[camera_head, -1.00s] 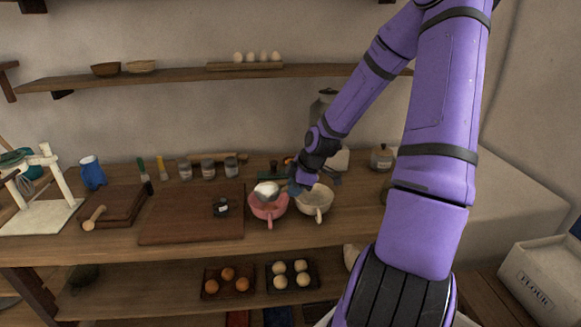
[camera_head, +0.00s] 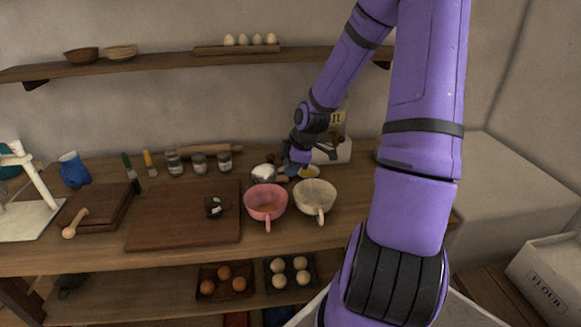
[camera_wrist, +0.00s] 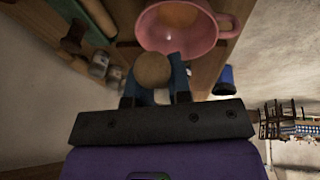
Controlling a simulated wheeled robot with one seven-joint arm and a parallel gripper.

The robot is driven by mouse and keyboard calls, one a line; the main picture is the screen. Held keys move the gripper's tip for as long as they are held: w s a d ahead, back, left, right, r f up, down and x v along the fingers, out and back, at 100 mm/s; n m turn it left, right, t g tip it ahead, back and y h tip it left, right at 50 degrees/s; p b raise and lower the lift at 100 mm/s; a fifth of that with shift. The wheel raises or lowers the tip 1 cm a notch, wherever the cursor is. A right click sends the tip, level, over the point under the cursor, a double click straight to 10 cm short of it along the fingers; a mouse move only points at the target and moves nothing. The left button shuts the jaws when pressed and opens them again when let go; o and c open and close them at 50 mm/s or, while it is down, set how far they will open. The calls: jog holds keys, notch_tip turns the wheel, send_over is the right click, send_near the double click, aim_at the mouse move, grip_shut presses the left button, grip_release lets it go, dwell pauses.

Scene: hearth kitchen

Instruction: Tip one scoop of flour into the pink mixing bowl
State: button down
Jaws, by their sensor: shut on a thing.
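The pink mixing bowl (camera_head: 266,204) stands upright on the worktop, its handle toward the front; a tan patch shows inside it in the wrist view (camera_wrist: 205,42). A scoop (camera_head: 264,179) with a white heap of flour (camera_head: 263,170) shows just behind the bowl's far rim, roughly level. My gripper (camera_head: 297,170) is behind and right of the pink bowl, shut on the scoop's handle. In the wrist view, a round tan handle end (camera_wrist: 153,70) sits between my blue fingers (camera_wrist: 156,90); the scoop's head is hidden there.
A cream bowl (camera_head: 316,195) stands close to the pink bowl's right. Spice jars (camera_head: 199,163) and a canister (camera_head: 335,145) stand behind. A box marked FLOUR (camera_head: 545,285) is at the lower right.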

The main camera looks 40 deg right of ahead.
jog(key=shift+s+r+g+h, duration=0.1)
jog(key=shift+r+g+h, duration=0.05)
jog(key=shift+g+h, duration=1.3)
jog(key=shift+h, duration=0.25)
jog(key=shift+w+a+r+n+g+h, duration=0.2)
jog(key=shift+w+a+g+h, duration=0.15)
jog(key=shift+a+g+h, duration=0.25)
jog(key=shift+w+a+r+n+g+h, duration=0.1)
jog(key=shift+w+a+r+g+h, duration=0.25)
jog(key=shift+h, duration=0.45)
jog(key=shift+w+a+r+g+h, duration=0.15)
jog(key=shift+w+a+g+h, duration=0.2)
jog(key=shift+g+h, duration=0.4)
jog(key=shift+w+a+r+g+h, duration=0.15)
jog(key=shift+w+a+g+h, duration=0.25)
jog(key=shift+h, duration=0.55)
jog(key=shift+s, duration=0.1)
jog(key=shift+d, duration=0.1)
jog(key=shift+s+d+r+t+y, duration=0.1)
jog(key=shift+r+t+y, duration=0.15)
jog(key=shift+y, duration=0.25)
jog(key=shift+r+t+y, duration=0.1)
jog(key=shift+t+y, duration=0.2)
jog(key=shift+y, duration=0.2)
jog(key=t+y, duration=0.2)
jog(key=y, duration=0.1)
jog(key=shift+r, duration=0.35)
jog(key=shift+r+t+y, duration=0.3)
jog(key=shift+t+y, duration=0.7)
jog(key=shift+y, duration=0.1)
